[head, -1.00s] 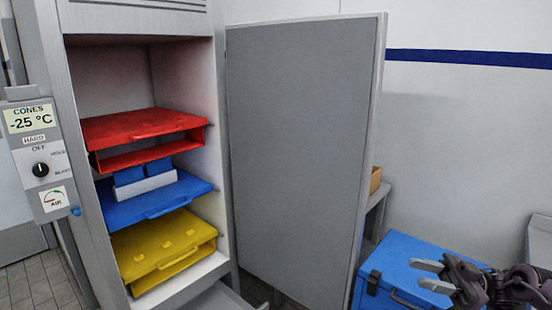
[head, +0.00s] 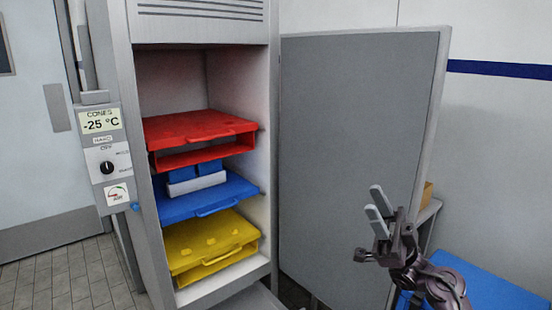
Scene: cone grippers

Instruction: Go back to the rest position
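My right gripper (head: 375,201) is raised at the lower right, in front of the open grey door (head: 345,130). Its two pale fingers stand a little apart and nothing shows between them. It looks empty. My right arm comes in from the lower right edge. My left gripper is not in view.
The open freezer cabinet (head: 205,75) holds a red tray (head: 190,127), a blue tray (head: 190,207) with blue items in a white holder (head: 197,183), and a yellow tray (head: 195,236). A blue box (head: 500,285) is at the lower right. Floor (head: 60,280) is clear at left.

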